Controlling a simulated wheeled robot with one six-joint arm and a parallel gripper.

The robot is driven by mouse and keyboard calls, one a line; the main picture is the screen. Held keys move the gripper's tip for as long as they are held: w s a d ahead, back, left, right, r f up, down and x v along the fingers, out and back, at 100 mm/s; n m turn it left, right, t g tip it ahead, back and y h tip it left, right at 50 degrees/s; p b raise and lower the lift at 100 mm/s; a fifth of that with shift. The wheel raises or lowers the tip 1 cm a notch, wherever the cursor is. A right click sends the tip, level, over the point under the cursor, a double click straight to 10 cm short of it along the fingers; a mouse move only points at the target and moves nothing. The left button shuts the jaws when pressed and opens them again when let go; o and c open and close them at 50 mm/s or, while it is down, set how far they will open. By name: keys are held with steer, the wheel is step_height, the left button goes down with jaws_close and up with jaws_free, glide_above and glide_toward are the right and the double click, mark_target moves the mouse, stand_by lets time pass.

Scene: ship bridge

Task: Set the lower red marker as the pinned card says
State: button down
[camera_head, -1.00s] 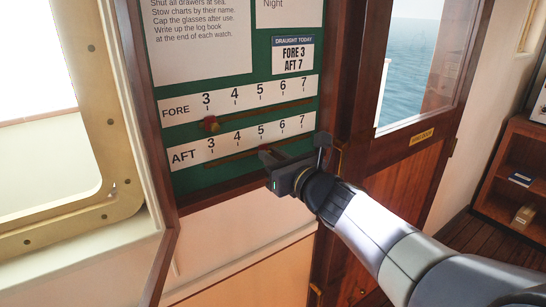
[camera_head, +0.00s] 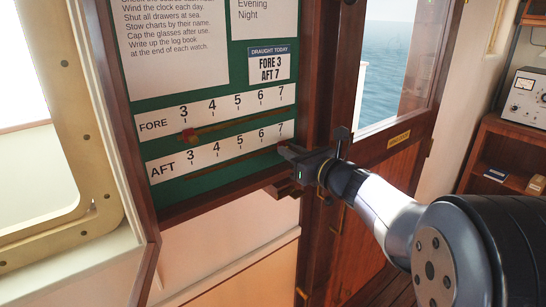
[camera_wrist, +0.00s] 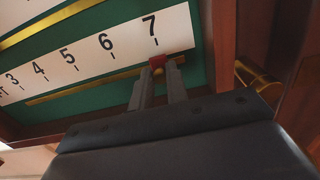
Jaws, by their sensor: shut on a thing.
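The pinned card (camera_head: 268,67) reads "DRAUGHT TODAY, FORE 3, AFT 7". The lower red marker (camera_wrist: 157,62) is on the AFT slide, just below the 7 in the wrist view. My gripper (camera_wrist: 161,70) is shut on it, one finger on each side. In the head view my gripper (camera_head: 285,152) is at the right end of the AFT scale (camera_head: 205,155) and hides the marker. The upper red marker (camera_head: 188,135) sits near 3 on the FORE scale (camera_head: 225,107).
The green board has a wooden frame (camera_head: 215,203) along its bottom and right edge. A brass fitting (camera_wrist: 257,80) is close right of my gripper in the wrist view. A round-cornered window (camera_head: 85,135) is at left, and a wooden shelf (camera_head: 505,160) is at right.

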steer(key=shift+w+d, duration=0.2)
steer(key=shift+d, duration=0.15)
steer(key=c, duration=1.4)
jaws_free()
steer(key=shift+d, duration=0.1)
steer(key=b+v, duration=0.2)
steer(key=v, duration=0.8)
steer(key=shift+s+d, duration=0.25)
steer(key=shift+s, duration=0.05)
steer(key=shift+a, duration=0.1)
